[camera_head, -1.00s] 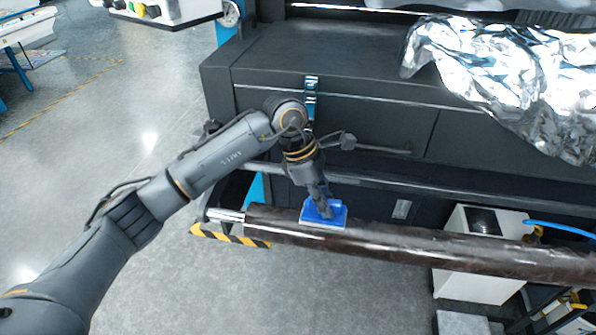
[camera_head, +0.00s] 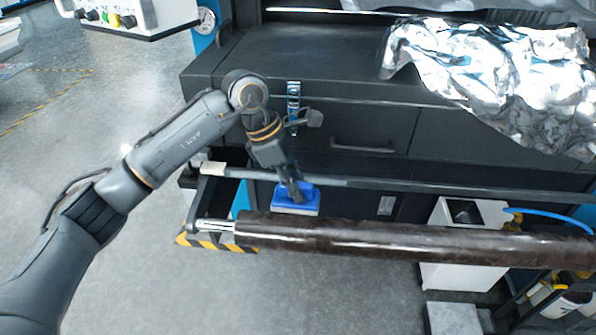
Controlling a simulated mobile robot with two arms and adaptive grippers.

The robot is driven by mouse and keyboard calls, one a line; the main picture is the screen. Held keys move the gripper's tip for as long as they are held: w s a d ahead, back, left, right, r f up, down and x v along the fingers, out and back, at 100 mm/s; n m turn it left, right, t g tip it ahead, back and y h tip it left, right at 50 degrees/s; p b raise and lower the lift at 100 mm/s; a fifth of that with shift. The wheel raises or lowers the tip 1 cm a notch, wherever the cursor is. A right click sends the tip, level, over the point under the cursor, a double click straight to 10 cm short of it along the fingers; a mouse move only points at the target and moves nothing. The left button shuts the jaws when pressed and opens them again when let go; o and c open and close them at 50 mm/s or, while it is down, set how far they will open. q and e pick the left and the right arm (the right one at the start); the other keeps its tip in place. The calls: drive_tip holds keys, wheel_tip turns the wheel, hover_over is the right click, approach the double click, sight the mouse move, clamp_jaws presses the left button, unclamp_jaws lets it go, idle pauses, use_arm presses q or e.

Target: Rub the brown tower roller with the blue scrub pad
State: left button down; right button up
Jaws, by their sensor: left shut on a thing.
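The brown tower roller (camera_head: 400,241) is a long dark brown cylinder lying across the lower right of the head view, in front of the dark machine. My left gripper (camera_head: 296,196) reaches down from the left and is shut on the blue scrub pad (camera_head: 297,209), a blue block with a paler lower edge. The pad is at the roller's upper edge, near its left end. I cannot tell whether it touches the roller. The gripper's fingertips are partly hidden against the pad. My right gripper is not in view.
The dark machine (camera_head: 330,75) with a drawer stands behind, with crumpled silver foil (camera_head: 480,75) on top. A metal rail (camera_head: 420,189) runs behind the roller. A white box (camera_head: 462,245) stands below at right. Grey floor (camera_head: 330,300) is open in front.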

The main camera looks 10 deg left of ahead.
use_arm(q)
drive_tip(key=shift+v, duration=0.9)
drive_tip(key=shift+d+r+p, duration=0.35)
drive_tip(key=shift+r, duration=0.1)
